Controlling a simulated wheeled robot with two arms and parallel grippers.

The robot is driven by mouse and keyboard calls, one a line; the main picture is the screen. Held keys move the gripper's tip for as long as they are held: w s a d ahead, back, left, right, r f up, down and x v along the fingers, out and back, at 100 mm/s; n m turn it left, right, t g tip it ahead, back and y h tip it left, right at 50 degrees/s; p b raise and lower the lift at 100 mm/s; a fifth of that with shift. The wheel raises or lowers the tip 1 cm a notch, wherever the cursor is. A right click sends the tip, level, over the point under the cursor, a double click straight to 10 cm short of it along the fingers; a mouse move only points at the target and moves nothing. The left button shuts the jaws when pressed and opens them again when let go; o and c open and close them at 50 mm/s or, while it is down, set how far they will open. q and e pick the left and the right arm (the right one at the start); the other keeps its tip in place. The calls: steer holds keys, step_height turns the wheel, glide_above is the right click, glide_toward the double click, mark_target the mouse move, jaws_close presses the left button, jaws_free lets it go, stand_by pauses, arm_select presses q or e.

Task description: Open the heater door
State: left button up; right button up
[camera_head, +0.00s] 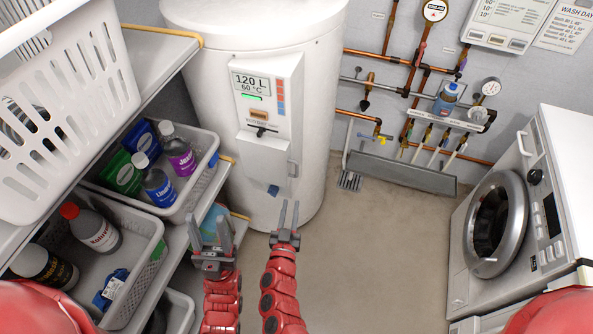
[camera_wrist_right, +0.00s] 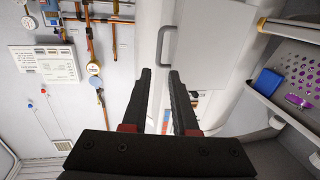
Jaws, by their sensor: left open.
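The white water heater (camera_head: 200,70) stands at the back with a display panel (camera_head: 268,95) on its front. The heater door (camera_head: 262,158) is a white panel below the display and looks closed. Its grey handle (camera_head: 293,168) is on the right edge; in the right wrist view the handle (camera_wrist_right: 165,45) and the door (camera_wrist_right: 215,45) lie ahead of the fingertips. My right gripper (camera_head: 289,208) is below the handle in the head view, open and empty, apart from the handle; its fingers (camera_wrist_right: 160,78) show in the wrist view. My left gripper (camera_head: 212,238) is open beside the shelf, left of the door.
A shelf with bins (camera_head: 215,150) of bottles stands close on the left, beside my left arm. A washing machine (camera_head: 560,180) is on the right. Copper pipes and gauges (camera_head: 435,10) cover the back wall. The floor (camera_head: 370,250) in the middle is clear.

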mark_target(297, 170)
steer(key=w, duration=0.4)
steer(key=w+d, duration=0.1)
steer(key=w, duration=0.7)
steer(key=shift+w+d, duration=0.3)
steer(key=shift+w, duration=0.1)
steer(key=shift+r, duration=0.1)
steer(key=shift+c, duration=0.4)
jaws_close()
stand_by(0.4)
